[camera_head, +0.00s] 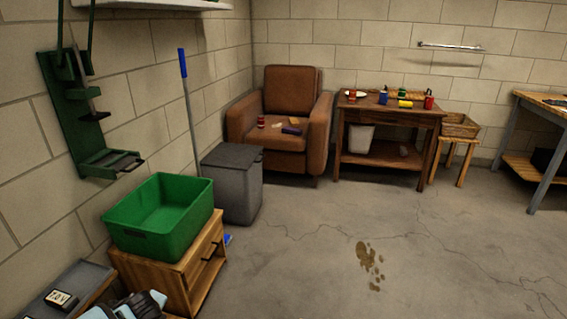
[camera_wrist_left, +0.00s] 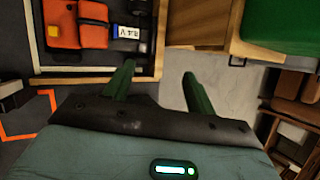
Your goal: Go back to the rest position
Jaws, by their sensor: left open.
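My left gripper (camera_wrist_left: 156,74) shows in the left wrist view with its two dark green fingers spread apart. In the head view, a pale blue and black part of my arm shows at the bottom left edge; the left fingers cannot be made out there. My right gripper is in neither view.
A green bin (camera_head: 158,222) sits on a wooden cabinet (camera_head: 200,262) at the left. A grey trash bin (camera_head: 232,183), a brown armchair (camera_head: 290,92) and a wooden table (camera_head: 386,112) stand behind. The middle floor is clear except for a brown stain (camera_head: 364,255).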

